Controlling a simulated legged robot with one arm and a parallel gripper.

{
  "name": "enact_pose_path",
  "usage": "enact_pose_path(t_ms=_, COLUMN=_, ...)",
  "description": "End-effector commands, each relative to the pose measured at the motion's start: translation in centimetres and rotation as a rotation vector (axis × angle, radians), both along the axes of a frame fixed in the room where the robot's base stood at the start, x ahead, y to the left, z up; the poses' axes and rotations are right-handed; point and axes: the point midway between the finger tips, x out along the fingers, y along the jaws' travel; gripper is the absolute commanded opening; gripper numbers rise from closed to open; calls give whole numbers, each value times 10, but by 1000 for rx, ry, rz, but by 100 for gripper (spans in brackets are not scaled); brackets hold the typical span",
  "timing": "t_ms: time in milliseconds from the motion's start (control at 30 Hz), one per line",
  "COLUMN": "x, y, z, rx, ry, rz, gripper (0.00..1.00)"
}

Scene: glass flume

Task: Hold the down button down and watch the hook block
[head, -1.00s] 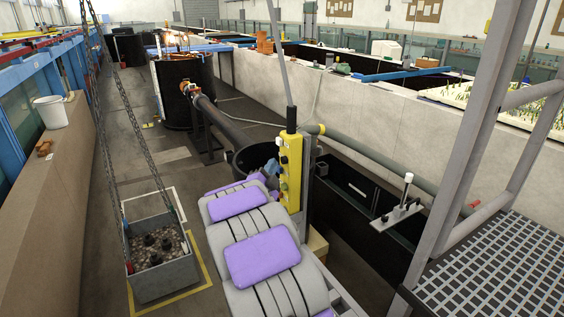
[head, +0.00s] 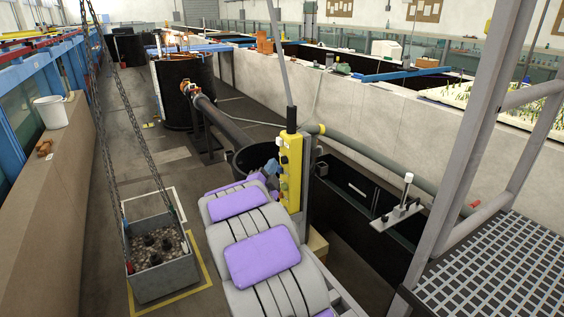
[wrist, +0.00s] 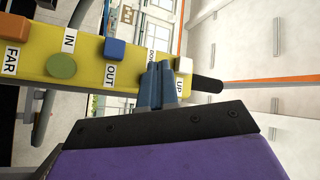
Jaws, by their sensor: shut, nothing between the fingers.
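The yellow control pendant (head: 290,168) hangs upright in front of me in the head view. In the wrist view the pendant (wrist: 90,62) lies sideways, with labels FAR, IN, OUT, DOWN and UP. My gripper (wrist: 158,82) is shut and empty, its blue-grey fingertips at the DOWN label and hiding the button there. I cannot tell how far that button is pressed. A pale button (wrist: 184,65) shows beside the UP label. The hook block is in neither view. Two chains (head: 133,120) run up out of the head view from a grey crate (head: 165,278) of stones.
The crate is within a yellow floor outline (head: 205,270); whether it touches the floor is unclear. A white bucket (head: 50,112) stands on the left ledge. A grated platform with a rail (head: 495,265) is at right. A pipe (head: 222,122) runs behind the pendant.

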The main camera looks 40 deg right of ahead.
Motion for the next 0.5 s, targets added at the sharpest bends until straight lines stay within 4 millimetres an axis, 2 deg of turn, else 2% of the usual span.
enact_pose_path(t_ms=500, x=-3, y=-7, z=2, rx=0, ry=1, rz=0, gripper=0)
